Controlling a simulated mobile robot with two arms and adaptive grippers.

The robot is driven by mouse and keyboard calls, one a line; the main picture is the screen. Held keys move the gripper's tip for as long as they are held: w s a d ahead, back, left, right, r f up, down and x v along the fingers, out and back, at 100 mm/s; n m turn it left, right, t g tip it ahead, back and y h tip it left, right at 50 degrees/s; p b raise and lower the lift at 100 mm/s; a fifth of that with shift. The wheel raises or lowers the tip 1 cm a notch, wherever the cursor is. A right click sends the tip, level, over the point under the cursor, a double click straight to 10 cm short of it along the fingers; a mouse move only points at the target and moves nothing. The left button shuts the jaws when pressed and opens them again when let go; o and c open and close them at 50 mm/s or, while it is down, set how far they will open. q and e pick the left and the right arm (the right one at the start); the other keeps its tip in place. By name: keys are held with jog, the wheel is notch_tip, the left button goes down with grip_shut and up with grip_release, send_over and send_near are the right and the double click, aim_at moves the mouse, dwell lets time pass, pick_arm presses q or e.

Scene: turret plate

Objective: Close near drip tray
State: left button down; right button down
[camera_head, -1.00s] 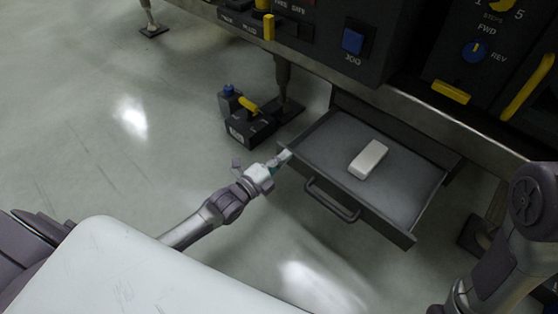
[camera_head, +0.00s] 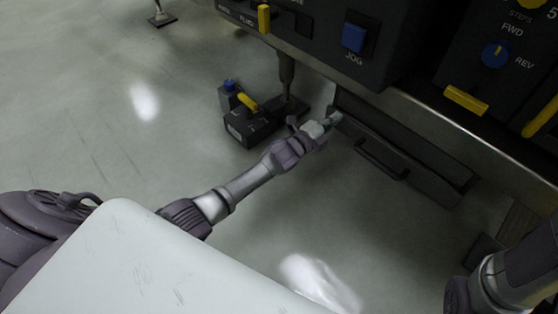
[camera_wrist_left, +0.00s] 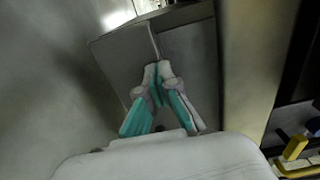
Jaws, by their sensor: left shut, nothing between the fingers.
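The near drip tray (camera_head: 410,163) is a dark drawer under the machine's steel edge in the head view. Its front with the bar handle (camera_head: 381,160) now sits close under the machine, and its inside barely shows. My left gripper (camera_head: 334,118) is shut and empty at the left end of the tray's front. In the left wrist view my shut fingertips (camera_wrist_left: 157,68) are against or very close to a grey panel that looks like the tray front (camera_wrist_left: 125,62). Whether they touch cannot be told. My right gripper is not in view; only part of its arm shows at lower right.
The machine's control panel with a blue JOG button (camera_head: 354,38) and yellow handles overhangs the tray. A dark box with a yellow handle (camera_head: 247,118) stands on the floor left of the tray, near a machine leg (camera_head: 287,75). The floor in front is clear.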

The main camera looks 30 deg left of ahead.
pick_arm(q)
jog(key=shift+w+d+r, duration=0.15)
jog(key=shift+w+r, duration=0.1)
jog(key=shift+w, duration=0.6)
